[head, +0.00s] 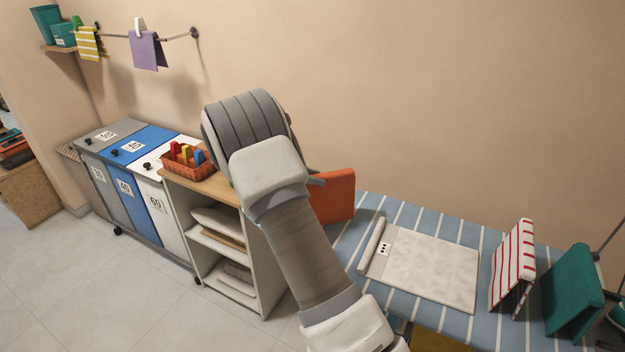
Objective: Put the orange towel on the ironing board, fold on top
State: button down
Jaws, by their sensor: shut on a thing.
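The orange towel (335,197) is a folded, upright panel just right of my arm, over or beside the left end of the ironing board. I cannot tell whether its lower edge touches the board. My gripper (317,179) is mostly hidden behind my own arm; a small grey part shows at the towel's upper left edge, and it is shut on the towel. The ironing board (472,234) has a blue cover with white stripes and runs along the wall at the right.
On the board lie a pale grey mat with a rolled edge (432,268), a red-and-white striped towel (512,262) and a green towel (572,287), both standing like tents. A shelf unit (262,285) with an orange basket (188,166) on top and several laundry bins (137,145) stand left.

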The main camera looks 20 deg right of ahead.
jog(key=shift+f, duration=0.5)
jog(key=shift+f, duration=0.15)
jog(key=c, duration=0.6)
grip_release()
